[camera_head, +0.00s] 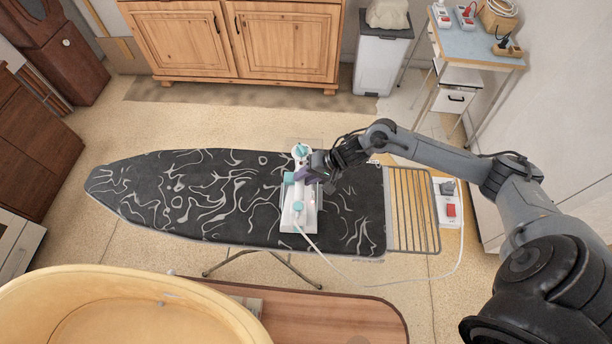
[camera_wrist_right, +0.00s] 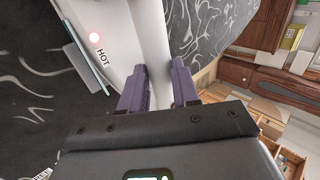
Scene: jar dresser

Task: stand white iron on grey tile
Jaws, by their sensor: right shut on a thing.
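The white iron (camera_head: 301,165) with teal parts is on the dark patterned ironing board (camera_head: 225,195), right of its middle. My right gripper (camera_head: 312,174) reaches in from the right and is shut on the iron. In the right wrist view the purple fingers (camera_wrist_right: 160,88) close around the white handle (camera_wrist_right: 152,40). A red light and the word HOT show on the white surface beside it. A pale grey flat area shows around the iron's lower end; I cannot tell whether it is the grey tile or part of the iron. My left gripper is not in view.
A wire rack (camera_head: 412,210) extends from the board's right end, beside a white socket box with a red switch (camera_head: 450,210). The iron's white cord (camera_head: 350,283) loops below the board. The board's left half is clear.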

